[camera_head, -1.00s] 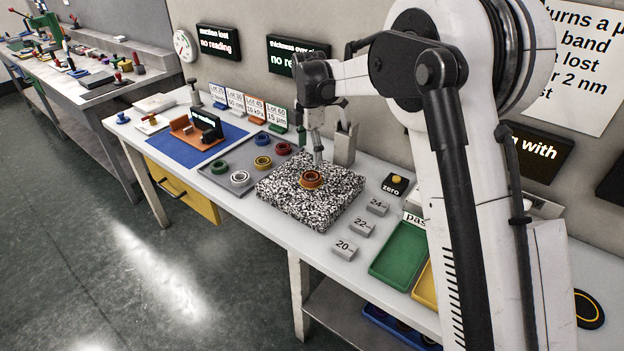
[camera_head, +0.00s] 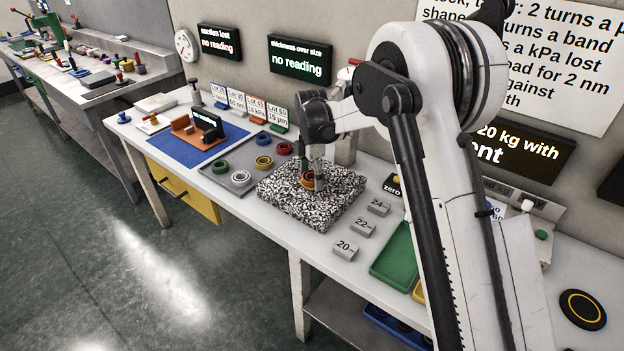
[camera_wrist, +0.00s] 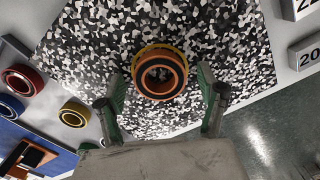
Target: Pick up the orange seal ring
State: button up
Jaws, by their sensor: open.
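The orange seal ring (camera_wrist: 160,74) lies on the black-and-white speckled block (camera_wrist: 205,30). A yellow rim shows around or under it in the wrist view. In the head view the ring (camera_head: 307,181) is partly hidden by my gripper (camera_head: 312,172), which stands right over it on the block (camera_head: 285,203). In the wrist view my gripper (camera_wrist: 162,100) is open, one finger to the left of the ring and one to the right. Both fingers look apart from the ring.
A grey tray (camera_head: 212,172) with green, white, yellow and red rings stands left of the block. Steel blocks marked 20 (camera_head: 345,249), 22 and 24 sit to its right, near a green tray (camera_head: 397,256). A grey upright post (camera_head: 346,147) stands behind my gripper.

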jog(key=c, duration=1.4)
jog(key=shift+r, duration=0.1)
jog(key=shift+r, duration=0.45)
jog(key=r, duration=0.2)
jog(key=s+a+r, duration=0.1)
jog(key=shift+r, duration=0.4)
jog(key=s+a+r, duration=0.4)
jog(key=s, duration=0.1)
jog(key=s+a+r, duration=0.2)
jog(key=a, duration=0.1)
jog(key=shift+s+r, duration=0.1)
jog(key=shift+s, duration=0.2)
